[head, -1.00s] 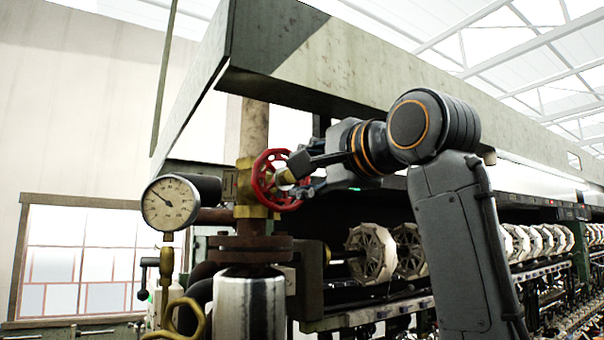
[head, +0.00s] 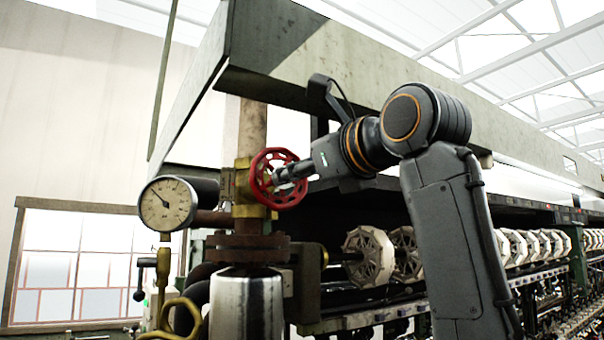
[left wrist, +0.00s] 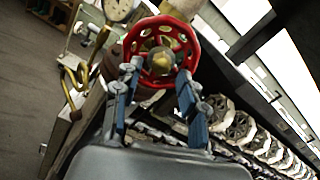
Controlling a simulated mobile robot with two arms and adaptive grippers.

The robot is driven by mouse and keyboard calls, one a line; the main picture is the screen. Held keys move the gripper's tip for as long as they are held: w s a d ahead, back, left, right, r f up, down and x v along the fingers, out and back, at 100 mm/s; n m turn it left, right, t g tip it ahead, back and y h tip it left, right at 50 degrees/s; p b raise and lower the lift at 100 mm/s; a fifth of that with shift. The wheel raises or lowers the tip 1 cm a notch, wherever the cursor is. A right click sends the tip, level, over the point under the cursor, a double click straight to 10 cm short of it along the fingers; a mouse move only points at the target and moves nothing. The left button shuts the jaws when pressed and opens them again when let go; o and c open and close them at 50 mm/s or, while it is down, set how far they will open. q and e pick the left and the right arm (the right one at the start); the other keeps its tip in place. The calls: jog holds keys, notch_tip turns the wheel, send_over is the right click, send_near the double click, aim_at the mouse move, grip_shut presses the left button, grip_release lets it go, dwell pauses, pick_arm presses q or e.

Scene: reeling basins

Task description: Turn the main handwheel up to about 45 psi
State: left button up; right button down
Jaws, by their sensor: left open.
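The red main handwheel (head: 262,180) sits on a brass valve body (head: 243,208) on a vertical pipe. My left gripper (head: 283,175) is at the wheel's face, coming from the right. In the left wrist view the wheel (left wrist: 190,48) is straight ahead, and the two fingers (left wrist: 157,77) are spread apart at its lower half, on either side of the hub. I cannot tell whether they touch it. The pressure gauge (head: 167,204) is left of the wheel; its needle points to the upper left, and its numbers are too small to read. My right gripper is not seen.
A green-grey beam (head: 400,95) runs above my arm. A shiny metal cylinder (head: 247,305) stands below the valve. Reels (head: 368,256) line the machine behind my arm. Curved brass piping (head: 182,310) is under the gauge.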

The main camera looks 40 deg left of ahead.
pick_arm(q)
jog(key=shift+w+a+m+b, duration=0.15)
jog(key=shift+a+m+b, duration=0.25)
jog(key=shift+m, duration=1.8)
jog(key=shift+w+a+m+b, duration=0.1)
jog(key=shift+a+m+b, duration=0.25)
jog(key=shift+m, duration=1.85)
jog(key=shift+w+a+m+b, duration=0.2)
jog(key=shift+a+m, duration=0.35)
jog(key=shift+m, duration=1.65)
grip_shut()
jog(key=shift+d+n+p, duration=0.15)
jog(key=shift+n+p, duration=1.75)
jog(key=shift+n, duration=6.2)
grip_release()
